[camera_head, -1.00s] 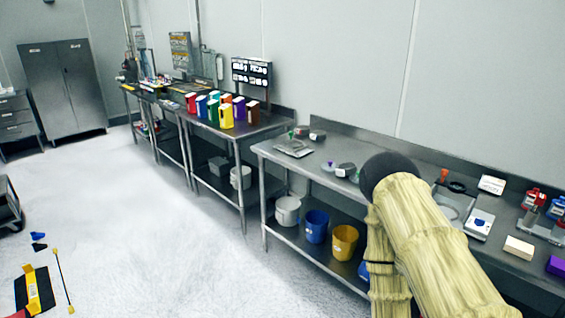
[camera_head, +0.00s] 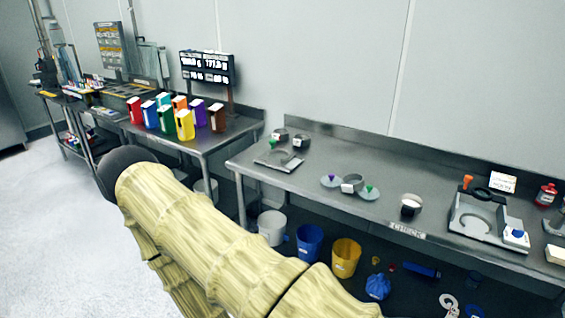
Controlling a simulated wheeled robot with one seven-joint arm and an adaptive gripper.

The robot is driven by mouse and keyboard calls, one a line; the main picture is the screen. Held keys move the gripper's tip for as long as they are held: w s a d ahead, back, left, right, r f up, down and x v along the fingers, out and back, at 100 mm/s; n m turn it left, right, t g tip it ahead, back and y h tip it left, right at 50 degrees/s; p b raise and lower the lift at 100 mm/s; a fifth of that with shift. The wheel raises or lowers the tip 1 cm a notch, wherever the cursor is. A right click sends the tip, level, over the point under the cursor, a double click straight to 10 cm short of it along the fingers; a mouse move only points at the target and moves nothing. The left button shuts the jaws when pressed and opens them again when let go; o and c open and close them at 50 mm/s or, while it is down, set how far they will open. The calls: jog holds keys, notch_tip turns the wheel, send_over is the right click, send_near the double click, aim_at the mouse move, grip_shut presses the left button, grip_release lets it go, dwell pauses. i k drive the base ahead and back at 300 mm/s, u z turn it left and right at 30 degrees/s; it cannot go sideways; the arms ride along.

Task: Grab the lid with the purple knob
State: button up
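The lid with the purple knob (camera_head: 331,181) lies on the near steel table (camera_head: 290,188), left of the table's middle. It is a pale round disc. A similar lid with a green knob (camera_head: 369,192) lies to its right, and a grey ring-shaped piece (camera_head: 351,184) with a white label sits between them. My arm, in a yellowish sleeve, crosses the lower left of the view, well left of and in front of the lids. My gripper cannot be made out, so its state is hidden.
Another green knob shows on a scale-like device (camera_head: 279,160) at the table's left end, near dark ring pieces. A larger device (camera_head: 486,219) stands at the right. Coloured containers (camera_head: 185,124) stand on the farther table.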

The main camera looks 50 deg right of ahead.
aim_at(331, 181)
jog(key=z, duration=0.25)
jog(key=i, duration=1.1)
jog(key=z, duration=1.45)
jog(key=i, duration=0.6)
jog(key=z, duration=0.6)
